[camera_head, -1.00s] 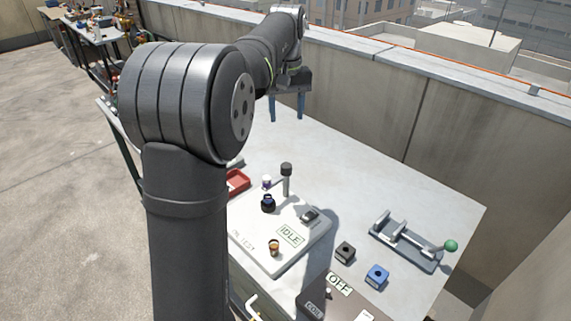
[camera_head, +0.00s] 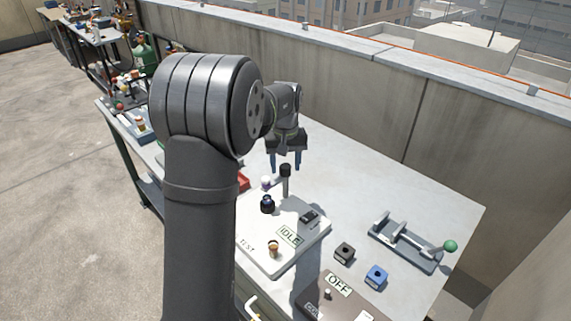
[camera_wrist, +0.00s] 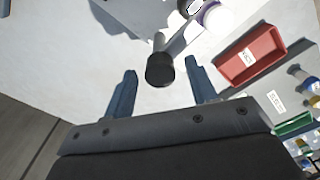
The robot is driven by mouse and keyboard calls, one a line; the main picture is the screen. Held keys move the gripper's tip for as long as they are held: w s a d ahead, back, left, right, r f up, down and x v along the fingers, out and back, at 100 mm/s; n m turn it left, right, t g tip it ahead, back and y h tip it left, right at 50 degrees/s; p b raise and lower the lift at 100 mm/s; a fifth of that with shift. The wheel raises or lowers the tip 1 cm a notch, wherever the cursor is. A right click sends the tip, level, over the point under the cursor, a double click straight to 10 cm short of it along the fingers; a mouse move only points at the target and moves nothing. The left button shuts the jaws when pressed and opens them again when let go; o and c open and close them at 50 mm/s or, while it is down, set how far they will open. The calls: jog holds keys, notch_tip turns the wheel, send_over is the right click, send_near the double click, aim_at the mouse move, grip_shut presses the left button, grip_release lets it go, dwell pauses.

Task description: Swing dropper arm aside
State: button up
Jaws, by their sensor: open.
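The dropper arm is a grey post with a black knob (camera_head: 285,171) on top. A white and purple dropper piece (camera_head: 265,183) sits to its left, above a dark round holder (camera_head: 267,204) on the white test base (camera_head: 262,262). My gripper (camera_head: 285,163) is open, pointing down just above and behind the knob. In the wrist view the knob (camera_wrist: 160,71) appears between the two blue-grey fingers, with gaps on both sides. I cannot tell whether the fingers are level with it. The purple-white dropper piece (camera_wrist: 212,14) is at the top edge there.
A red tray (camera_wrist: 250,57) lies close beside the dropper arm. A small orange-brown cup (camera_head: 273,247) stands on the base near the IDLE label. A black block (camera_head: 344,252), a blue block (camera_head: 376,275) and a green-knobbed clamp fixture (camera_head: 406,243) are to the right. The back right table is clear.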

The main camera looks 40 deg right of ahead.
jog(key=shift+f, duration=0.15)
grip_shut()
dwell(0.4)
jog(key=m, duration=0.4)
jog(key=shift+m, duration=0.3)
jog(key=m, duration=0.4)
jog(key=shift+m, duration=0.3)
jog(key=m, duration=0.4)
jog(key=shift+m, duration=2.4)
